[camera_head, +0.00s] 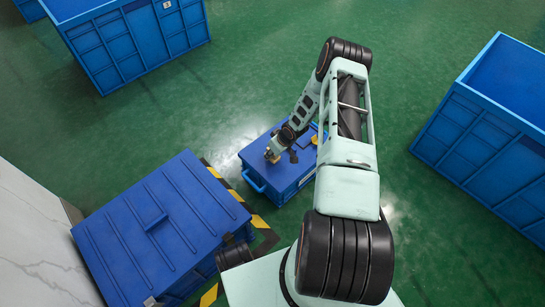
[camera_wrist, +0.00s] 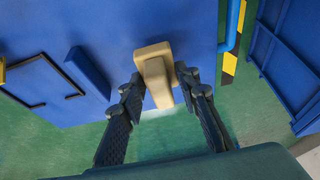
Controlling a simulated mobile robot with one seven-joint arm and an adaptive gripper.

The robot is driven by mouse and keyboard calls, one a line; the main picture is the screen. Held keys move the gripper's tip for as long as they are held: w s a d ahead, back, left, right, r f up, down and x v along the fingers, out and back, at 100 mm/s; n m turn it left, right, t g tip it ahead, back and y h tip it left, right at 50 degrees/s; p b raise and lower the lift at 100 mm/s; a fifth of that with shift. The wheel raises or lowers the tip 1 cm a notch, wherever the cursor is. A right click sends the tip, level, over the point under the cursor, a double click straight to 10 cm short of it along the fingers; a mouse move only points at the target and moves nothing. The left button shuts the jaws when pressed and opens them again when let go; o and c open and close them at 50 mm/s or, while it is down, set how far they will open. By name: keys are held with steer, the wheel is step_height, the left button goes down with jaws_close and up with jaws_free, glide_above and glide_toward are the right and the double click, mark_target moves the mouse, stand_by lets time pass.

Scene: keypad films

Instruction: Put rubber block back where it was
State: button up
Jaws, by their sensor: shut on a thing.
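The rubber block is a tan, T-shaped piece (camera_wrist: 155,72) between the two dark fingers of my gripper (camera_wrist: 160,88) in the wrist view. My gripper is shut on it. In the head view my gripper (camera_head: 272,155) is over the left part of the small blue box (camera_head: 290,183), with the tan block just visible at its tip. The box top (camera_wrist: 125,30) lies behind the block in the wrist view. I cannot tell whether the block touches it.
A dark outline (camera_wrist: 40,103) and a raised blue bar (camera_wrist: 88,73) are on the box top. A small yellow thing (camera_head: 314,139) is near its far right. A large blue lidded container (camera_head: 150,235) stands left, a blue crate (camera_head: 490,140) right.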

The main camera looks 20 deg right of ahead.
steer(key=shift+f, duration=0.95)
steer(key=o, duration=1.1)
steer(key=shift+f, duration=0.1)
steer(key=p+v, duration=0.4)
steer(key=v, duration=0.8)
steer(key=shift+r, duration=0.2)
